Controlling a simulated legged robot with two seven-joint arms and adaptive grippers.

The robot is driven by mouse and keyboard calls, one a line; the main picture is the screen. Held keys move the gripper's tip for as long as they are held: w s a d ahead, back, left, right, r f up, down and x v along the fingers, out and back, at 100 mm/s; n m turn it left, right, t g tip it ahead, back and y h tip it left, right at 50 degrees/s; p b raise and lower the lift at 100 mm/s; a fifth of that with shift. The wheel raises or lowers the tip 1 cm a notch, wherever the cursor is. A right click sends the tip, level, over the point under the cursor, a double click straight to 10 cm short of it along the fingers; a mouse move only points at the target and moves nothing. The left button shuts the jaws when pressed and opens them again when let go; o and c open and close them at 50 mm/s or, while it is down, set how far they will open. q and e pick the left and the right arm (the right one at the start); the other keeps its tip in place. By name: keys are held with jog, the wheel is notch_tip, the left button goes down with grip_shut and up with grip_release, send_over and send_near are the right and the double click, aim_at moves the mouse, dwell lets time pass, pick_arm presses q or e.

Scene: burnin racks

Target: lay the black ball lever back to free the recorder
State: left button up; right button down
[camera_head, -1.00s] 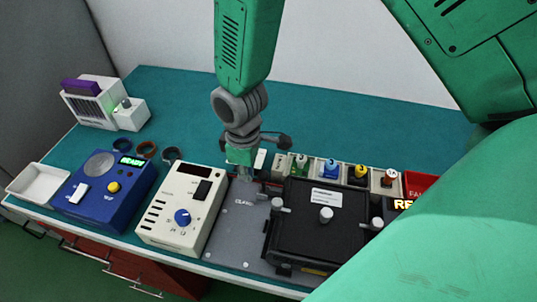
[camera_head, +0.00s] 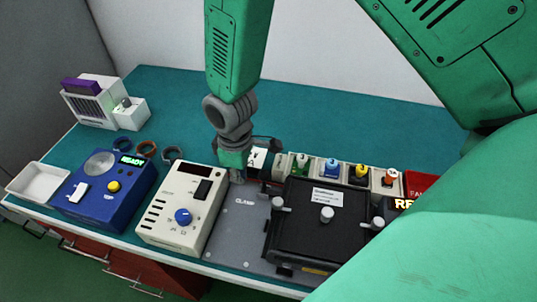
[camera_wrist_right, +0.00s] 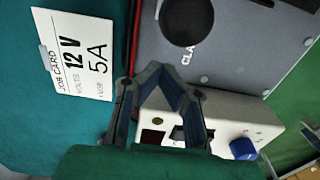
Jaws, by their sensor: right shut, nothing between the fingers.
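The recorder (camera_head: 318,232) is a black box on the grey clamp plate (camera_head: 236,225), with pale knobs on and around it. In the right wrist view a large dark round shape, apparently the black ball (camera_wrist_right: 188,20) of the lever, lies over the grey plate (camera_wrist_right: 232,55). In the head view I cannot make the lever out clearly near the gripper. My right gripper (camera_head: 237,176) is shut and empty over the plate's back left corner. Its fingers (camera_wrist_right: 162,72) show in the wrist view, apart from the ball in the picture. My left gripper is out of view.
A cream box with a blue dial (camera_head: 180,210) and a blue READY box (camera_head: 105,190) stand left of the plate. Several coloured fuse holders (camera_head: 330,168) line its back. A job card (camera_wrist_right: 75,60) reads 12 V, 5 A.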

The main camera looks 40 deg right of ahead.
jog(key=shift+w+a+f, duration=0.15)
jog(key=shift+f, duration=0.2)
jog(key=shift+f, duration=0.1)
jog(key=shift+w+a+f, duration=0.1)
jog(key=shift+w+f, duration=0.05)
jog(key=shift+f, duration=0.25)
jog(key=c, duration=1.5)
grip_release()
notch_tip(320, 180, up, 9)
jog(key=p, duration=0.8)
